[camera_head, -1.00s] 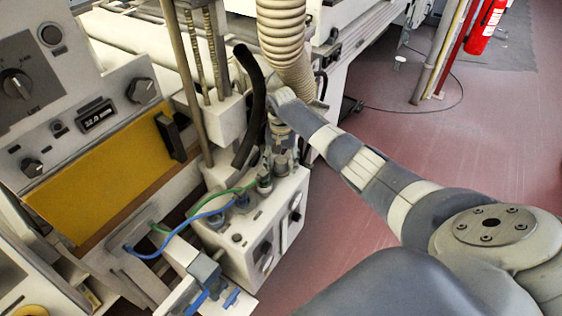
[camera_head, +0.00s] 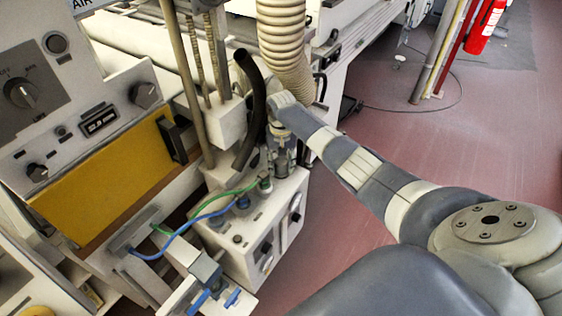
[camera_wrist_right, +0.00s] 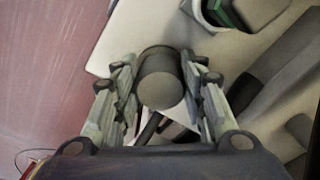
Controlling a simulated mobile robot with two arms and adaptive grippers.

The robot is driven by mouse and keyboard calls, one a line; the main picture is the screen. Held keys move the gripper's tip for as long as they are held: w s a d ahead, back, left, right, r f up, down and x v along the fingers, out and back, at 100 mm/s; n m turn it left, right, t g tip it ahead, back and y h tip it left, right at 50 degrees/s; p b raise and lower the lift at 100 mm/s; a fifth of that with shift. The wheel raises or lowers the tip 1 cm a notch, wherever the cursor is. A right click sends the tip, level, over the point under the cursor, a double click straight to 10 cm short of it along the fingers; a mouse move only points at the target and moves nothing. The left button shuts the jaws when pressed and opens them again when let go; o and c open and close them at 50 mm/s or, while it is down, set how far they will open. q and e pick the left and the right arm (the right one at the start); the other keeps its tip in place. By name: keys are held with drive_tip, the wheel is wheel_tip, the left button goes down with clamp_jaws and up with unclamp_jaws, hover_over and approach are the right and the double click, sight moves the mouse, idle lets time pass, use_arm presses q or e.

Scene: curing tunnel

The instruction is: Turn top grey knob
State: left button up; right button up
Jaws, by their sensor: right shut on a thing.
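My right gripper (camera_head: 279,171) reaches down to the top of a white control box (camera_head: 222,256) in the head view. In the right wrist view its two fingers (camera_wrist_right: 163,84) stand on either side of a round dark grey knob (camera_wrist_right: 160,78) and are shut on it. The knob sits on a pale surface, with its round end facing the camera. In the head view the gripper and wrist hide most of this knob. My left gripper is in neither view.
Green and blue hoses (camera_head: 190,227) run to fittings on the box, left of the gripper. A black hose (camera_head: 253,115) and a ribbed duct (camera_head: 284,50) rise close beside the wrist. A knob panel (camera_head: 70,110) stands at left. Red floor (camera_head: 430,150) lies open at right.

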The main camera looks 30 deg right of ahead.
sight(282, 163)
drive_tip(key=o, duration=1.1)
drive_tip(key=shift+c, duration=0.2)
drive_tip(key=shift+r, duration=0.15)
wheel_tip(282, 163, up, 12)
drive_tip(key=shift+s+f, duration=0.15)
drive_tip(key=shift+f, duration=0.05)
